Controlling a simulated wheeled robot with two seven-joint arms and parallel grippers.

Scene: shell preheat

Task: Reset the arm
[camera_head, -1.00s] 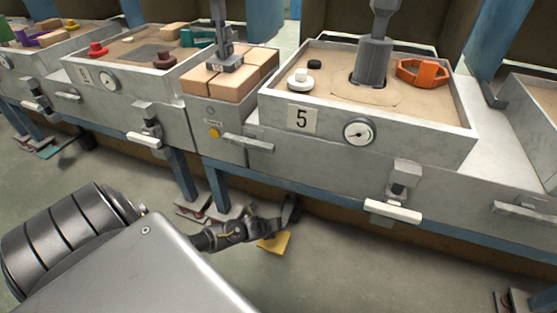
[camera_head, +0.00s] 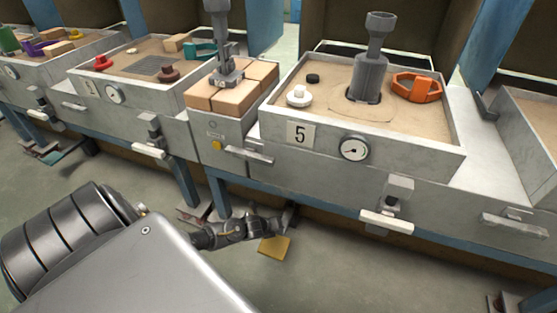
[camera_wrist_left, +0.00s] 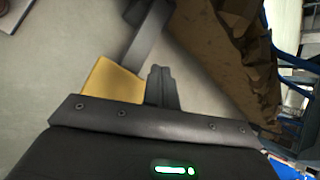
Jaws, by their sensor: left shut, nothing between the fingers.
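My left gripper (camera_head: 290,214) shows small in the head view, low in front of the workbench and over the floor. Its closed fingers (camera_wrist_left: 160,86) stand up in the left wrist view, with nothing between them. A yellow pedal-like plate (camera_head: 274,247) lies just below the gripper in the head view; it also shows beside the fingers in the left wrist view (camera_wrist_left: 113,80). I cannot tell whether the gripper touches it. My right gripper is not in view.
The station marked 5 has a sand-filled box (camera_head: 437,138) holding a grey cylinder shape (camera_head: 368,78), an orange ring (camera_head: 417,88) and a white knob (camera_head: 299,96). Tan blocks (camera_head: 233,95) sit to its left. White handles (camera_head: 387,222) stick out in front. Open floor lies in front.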

